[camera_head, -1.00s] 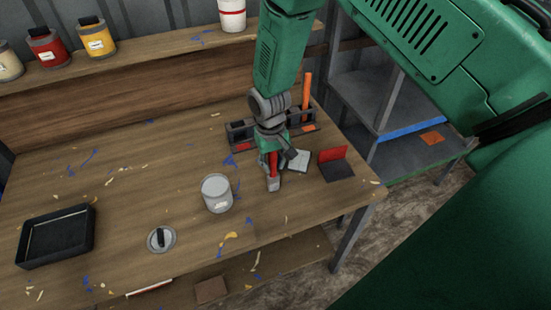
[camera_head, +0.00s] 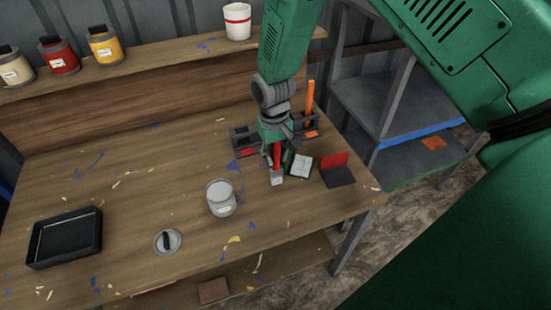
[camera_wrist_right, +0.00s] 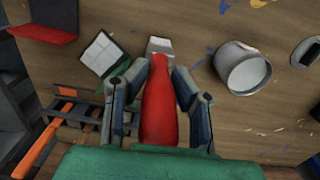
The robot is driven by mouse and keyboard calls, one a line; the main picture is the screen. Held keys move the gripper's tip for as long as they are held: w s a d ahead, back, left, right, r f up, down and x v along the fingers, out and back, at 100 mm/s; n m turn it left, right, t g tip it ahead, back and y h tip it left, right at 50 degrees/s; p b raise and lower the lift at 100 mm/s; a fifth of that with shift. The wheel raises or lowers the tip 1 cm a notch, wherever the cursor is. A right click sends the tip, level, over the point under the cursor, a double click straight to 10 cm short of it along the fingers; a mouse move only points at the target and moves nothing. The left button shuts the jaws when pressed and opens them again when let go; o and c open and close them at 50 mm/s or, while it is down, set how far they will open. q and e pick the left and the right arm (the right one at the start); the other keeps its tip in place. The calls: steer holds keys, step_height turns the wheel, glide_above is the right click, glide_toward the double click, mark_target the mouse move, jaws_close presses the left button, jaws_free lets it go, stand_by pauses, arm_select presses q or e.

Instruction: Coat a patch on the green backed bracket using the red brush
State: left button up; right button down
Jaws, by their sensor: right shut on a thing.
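My right gripper (camera_head: 277,150) is shut on the red brush (camera_head: 277,157), which hangs bristles down over the workbench. In the wrist view the right gripper (camera_wrist_right: 160,82) grips the red handle (camera_wrist_right: 159,112), and the pale brush head (camera_wrist_right: 160,46) points away. The green backed bracket (camera_head: 303,166) stands just right of the brush, its pale face showing and a strip of green at its left. In the wrist view the bracket (camera_wrist_right: 100,53) lies left of the brush head, apart from it. Whether the bristles touch the bench is unclear. My left gripper is out of view.
A red backed bracket (camera_head: 336,170) stands right of the green one. An open grey can (camera_head: 221,198) is left of the brush, its lid (camera_head: 168,241) nearby. A holder (camera_head: 243,141) with an orange-handled tool (camera_head: 309,103) is behind. A black tray (camera_head: 66,240) sits far left.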

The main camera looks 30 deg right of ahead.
steer(key=shift+r, duration=0.1)
steer(key=shift+r, duration=1.45)
steer(key=shift+w, duration=0.1)
